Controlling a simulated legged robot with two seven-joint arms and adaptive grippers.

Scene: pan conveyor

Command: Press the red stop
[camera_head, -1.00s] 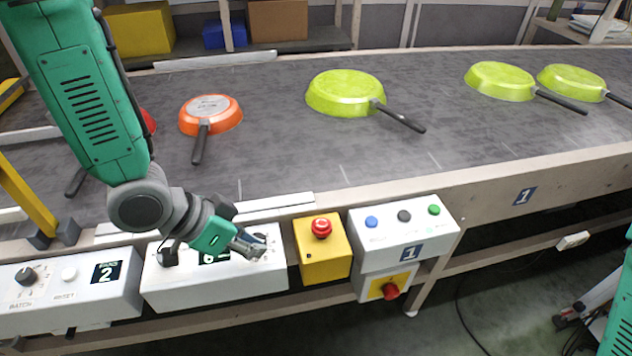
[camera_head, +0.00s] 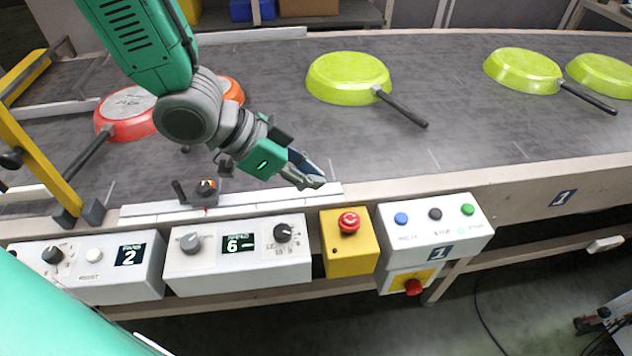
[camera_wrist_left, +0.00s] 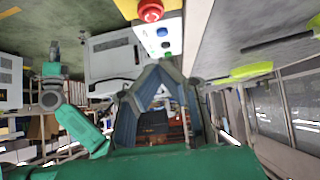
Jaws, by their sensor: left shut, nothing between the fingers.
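The red stop is a red mushroom button (camera_head: 349,222) on top of a yellow box (camera_head: 350,256) at the conveyor's front edge. It also shows at the top of the wrist view (camera_wrist_left: 150,10). My left gripper (camera_head: 312,182) is shut and empty, above the conveyor's front rail, up and left of the button and apart from it. Its closed fingers fill the middle of the wrist view. A second red button (camera_head: 413,287) sits lower on a yellow plate. A green arm, apparently my right, shows in the wrist view; its small gripper (camera_wrist_left: 55,46) is too unclear to judge.
A white panel (camera_head: 436,238) with blue, black and green buttons stands right of the yellow box. White boxes with knobs and displays (camera_head: 240,268) stand left. Upturned green pans (camera_head: 347,78), a red pan (camera_head: 124,116) and a partly hidden orange pan lie on the belt.

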